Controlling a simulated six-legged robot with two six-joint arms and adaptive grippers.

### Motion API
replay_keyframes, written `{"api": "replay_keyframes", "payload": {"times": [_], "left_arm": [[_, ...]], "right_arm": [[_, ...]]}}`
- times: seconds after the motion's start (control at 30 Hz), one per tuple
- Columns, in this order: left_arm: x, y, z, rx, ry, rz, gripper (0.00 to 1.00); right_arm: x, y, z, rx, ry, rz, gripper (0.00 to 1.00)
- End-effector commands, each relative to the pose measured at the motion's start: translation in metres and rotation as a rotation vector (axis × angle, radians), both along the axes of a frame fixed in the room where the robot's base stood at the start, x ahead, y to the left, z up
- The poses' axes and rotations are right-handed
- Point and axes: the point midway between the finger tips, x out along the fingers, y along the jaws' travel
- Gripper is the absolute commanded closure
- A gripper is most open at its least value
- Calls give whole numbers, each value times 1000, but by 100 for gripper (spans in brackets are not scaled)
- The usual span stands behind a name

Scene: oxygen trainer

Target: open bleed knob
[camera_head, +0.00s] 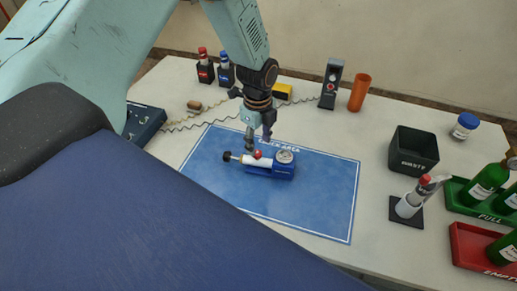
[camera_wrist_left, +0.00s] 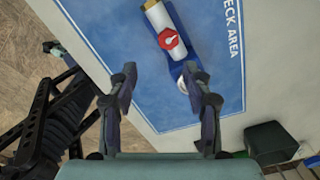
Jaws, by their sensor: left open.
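A small device (camera_head: 283,171) with a blue base, a silver cylinder and a round gauge (camera_head: 285,157) lies on the blue mat (camera_head: 325,190). In the left wrist view the red knob (camera_wrist_left: 172,40) shows from above, ahead of the fingers. My left gripper (camera_head: 259,141) points down just above and behind the device. Its fingers (camera_wrist_left: 160,78) are spread and empty, apart from the red knob. My right gripper is not in view.
A black waste bin (camera_head: 412,150), a stand with a red-topped cylinder (camera_head: 409,204) and green and red bottle trays stand to the right. Behind are a black handset (camera_head: 331,84), an orange cup (camera_head: 359,92) and small bottles (camera_head: 205,66). The mat's right half is clear.

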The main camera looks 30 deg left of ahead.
Motion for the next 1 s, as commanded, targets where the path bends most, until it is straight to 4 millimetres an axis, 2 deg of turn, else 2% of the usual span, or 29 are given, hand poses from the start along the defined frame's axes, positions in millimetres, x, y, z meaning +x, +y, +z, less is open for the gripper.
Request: {"api": "replay_keyframes", "payload": {"times": [0.1,0.2,0.7,1.0], "left_arm": [[12,9,14,10,2,-89,50],[15,11,15,14,4,-118,50],[14,11,-52,14,6,-118,50],[15,11,-61,14,4,-118,50]], "right_arm": [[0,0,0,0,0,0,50],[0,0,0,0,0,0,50],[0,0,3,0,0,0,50],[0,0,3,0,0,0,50]]}}
